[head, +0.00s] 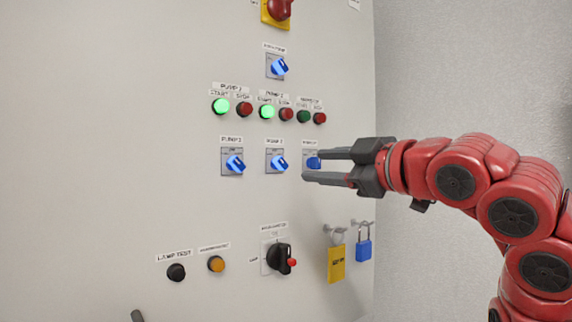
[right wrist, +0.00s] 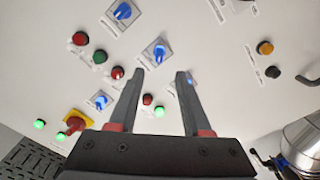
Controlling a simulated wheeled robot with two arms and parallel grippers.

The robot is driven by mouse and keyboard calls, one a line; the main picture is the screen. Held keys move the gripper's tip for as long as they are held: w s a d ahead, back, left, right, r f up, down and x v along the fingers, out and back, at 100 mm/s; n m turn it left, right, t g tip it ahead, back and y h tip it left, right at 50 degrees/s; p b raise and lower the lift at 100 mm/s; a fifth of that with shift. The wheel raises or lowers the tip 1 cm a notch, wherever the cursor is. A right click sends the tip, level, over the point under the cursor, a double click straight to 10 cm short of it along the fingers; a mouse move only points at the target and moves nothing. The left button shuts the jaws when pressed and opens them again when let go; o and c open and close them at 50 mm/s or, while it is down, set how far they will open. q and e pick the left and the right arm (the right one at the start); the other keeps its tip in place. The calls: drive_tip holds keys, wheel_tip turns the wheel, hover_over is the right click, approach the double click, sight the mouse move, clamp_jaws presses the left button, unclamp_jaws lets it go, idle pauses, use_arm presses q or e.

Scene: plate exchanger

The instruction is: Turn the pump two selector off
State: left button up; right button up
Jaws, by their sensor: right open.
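The pump two selector (head: 278,161) is a blue knob on a small square plate, the middle one of three in a row on the pale panel. Its handle is tilted; its label is blurred, so I go by its place below the second button pair. My right gripper (head: 312,166) is open and empty, its fingers pointing left in front of the right-hand selector (head: 313,161), which they partly cover. In the right wrist view the middle selector (right wrist: 158,52) lies just beyond the gap between the fingertips (right wrist: 161,73), apart from them. My left gripper is not in view.
The pump one selector (head: 235,163) is on the left. Start and stop buttons (head: 267,112) run above, two lit green. A black rotary switch (head: 278,258), yellow tag (head: 337,263) and blue padlock (head: 363,250) are below. A dark piece shows at the bottom edge.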

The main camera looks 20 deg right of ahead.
sight(284, 163)
drive_tip(key=p+x, duration=0.2)
drive_tip(key=x, duration=0.8)
clamp_jaws()
